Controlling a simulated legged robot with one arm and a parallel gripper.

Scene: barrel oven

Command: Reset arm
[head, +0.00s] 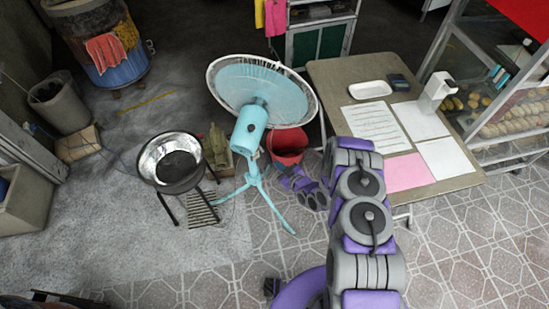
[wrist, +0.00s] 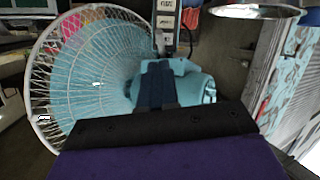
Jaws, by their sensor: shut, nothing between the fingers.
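In the head view, my purple-and-grey arm rises from the bottom edge, and its purple and grey end parts show beside the red bucket, left of the table. The fingertips are too small to make out there. In the wrist view, my gripper (wrist: 158,75) shows as dark blue fingers, shut and empty, in front of the light-blue motor housing of a standing fan (wrist: 200,88). I cannot tell how far apart they are. The fan's round grille fills the left of that view. The fan (head: 249,130) stands left of my arm in the head view.
A table (head: 330,78) with papers and a white dispenser (head: 437,90) stands at right, beside a glass food case (head: 505,110). A metal bowl on a stand (head: 172,160) is left of the fan. The red bucket (head: 288,147) is behind my arm's end.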

